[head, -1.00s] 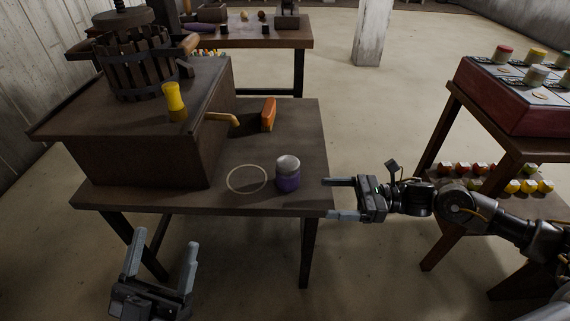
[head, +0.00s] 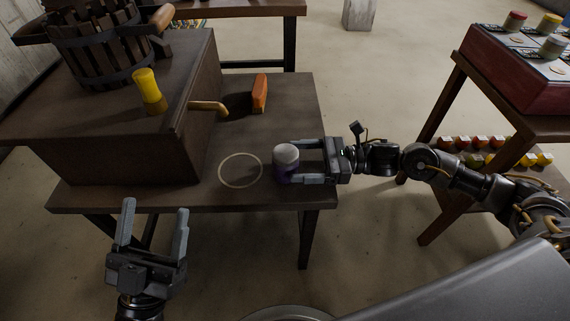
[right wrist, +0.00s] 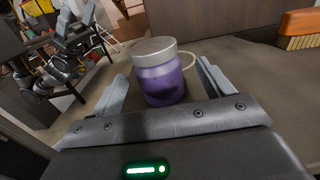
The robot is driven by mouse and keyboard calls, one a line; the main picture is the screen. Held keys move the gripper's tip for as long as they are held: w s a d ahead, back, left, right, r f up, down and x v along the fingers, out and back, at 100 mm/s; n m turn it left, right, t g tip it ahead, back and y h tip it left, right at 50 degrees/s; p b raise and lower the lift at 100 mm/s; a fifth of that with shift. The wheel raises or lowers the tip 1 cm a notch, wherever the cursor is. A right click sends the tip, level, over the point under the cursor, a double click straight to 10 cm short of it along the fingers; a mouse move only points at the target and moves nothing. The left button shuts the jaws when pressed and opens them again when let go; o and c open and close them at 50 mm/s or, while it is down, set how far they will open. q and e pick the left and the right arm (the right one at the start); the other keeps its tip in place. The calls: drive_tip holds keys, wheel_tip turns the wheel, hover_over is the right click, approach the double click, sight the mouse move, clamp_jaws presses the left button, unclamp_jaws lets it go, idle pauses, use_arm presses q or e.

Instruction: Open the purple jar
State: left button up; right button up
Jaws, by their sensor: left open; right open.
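The purple jar (head: 283,171) stands upright on the low dark table, with its pale grey lid (head: 286,153) on top. It also shows in the right wrist view (right wrist: 161,83), with the lid (right wrist: 153,51) seated on it. My right gripper (head: 298,162) is open, its fingers on either side of the jar from the right. In the right wrist view the jar sits between the two fingers, with a visible gap at least on its right. My left gripper (head: 153,226) is open and empty, in front of the table's near edge.
A pale ring (head: 240,170) is marked on the table (head: 262,198) left of the jar. An orange brush (head: 260,93) stands behind. A large dark box (head: 110,150) with a crank handle (head: 210,107) fills the left side. A red box (head: 520,85) stands at right.

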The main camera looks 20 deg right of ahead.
sight(277, 161)
drive_tip(key=shift+x, duration=2.8)
drive_tip(key=shift+s, duration=0.15)
drive_tip(key=c, duration=1.1)
drive_tip(key=shift+r, duration=0.1)
drive_tip(key=shift+c, duration=0.7)
drive_tip(key=shift+r, duration=0.1)
